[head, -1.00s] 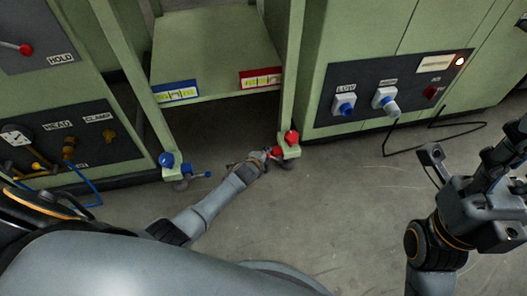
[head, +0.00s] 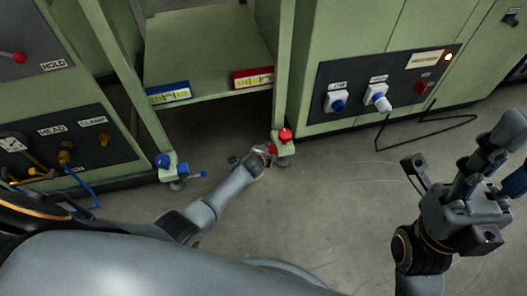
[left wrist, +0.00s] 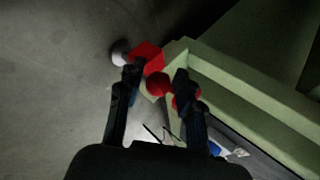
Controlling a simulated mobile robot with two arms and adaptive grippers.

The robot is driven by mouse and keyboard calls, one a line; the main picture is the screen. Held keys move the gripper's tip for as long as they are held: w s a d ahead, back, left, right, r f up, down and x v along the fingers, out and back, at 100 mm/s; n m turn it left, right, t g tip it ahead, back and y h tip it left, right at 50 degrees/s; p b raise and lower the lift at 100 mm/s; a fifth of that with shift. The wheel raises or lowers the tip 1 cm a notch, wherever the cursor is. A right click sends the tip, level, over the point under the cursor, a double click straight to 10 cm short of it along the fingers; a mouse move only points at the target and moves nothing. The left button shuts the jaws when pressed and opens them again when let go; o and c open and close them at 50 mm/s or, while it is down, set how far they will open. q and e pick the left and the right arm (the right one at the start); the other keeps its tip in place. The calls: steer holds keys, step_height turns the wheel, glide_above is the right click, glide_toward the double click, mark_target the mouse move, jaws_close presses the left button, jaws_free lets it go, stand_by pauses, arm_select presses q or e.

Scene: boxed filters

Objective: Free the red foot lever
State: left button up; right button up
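The red foot lever (head: 271,149) is at the foot of the rack's right front leg, below a red knob (head: 284,135). My left gripper (head: 263,154) is low at this foot, covering much of the lever. In the left wrist view, the fingers of my left gripper (left wrist: 155,92) stand apart on both sides of a red ball (left wrist: 157,84). A red block (left wrist: 148,57) lies beyond it, against the green leg. Contact with the ball cannot be told. My right gripper (head: 440,175) is far right, fingers apart, holding nothing visible.
A matching foot with a blue knob (head: 163,161) and blue lever stands at the left leg. The green rack shelf (head: 205,50) overhangs between the legs. A green cabinet with a switch panel (head: 350,85) stands right. A black floor frame (head: 430,135) lies before it. Open floor is in front.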

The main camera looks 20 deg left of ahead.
arm_select(q)
steer(key=shift+o, duration=0.7)
steer(key=shift+d, duration=0.45)
steer(key=shift+s+a, duration=0.1)
steer(key=shift+a, duration=0.1)
steer(key=shift+s+r, duration=0.35)
steer(key=shift+s, duration=0.1)
steer(key=v, duration=1)
steer(key=shift+s+d+r, duration=0.2)
steer(key=shift+r, duration=0.15)
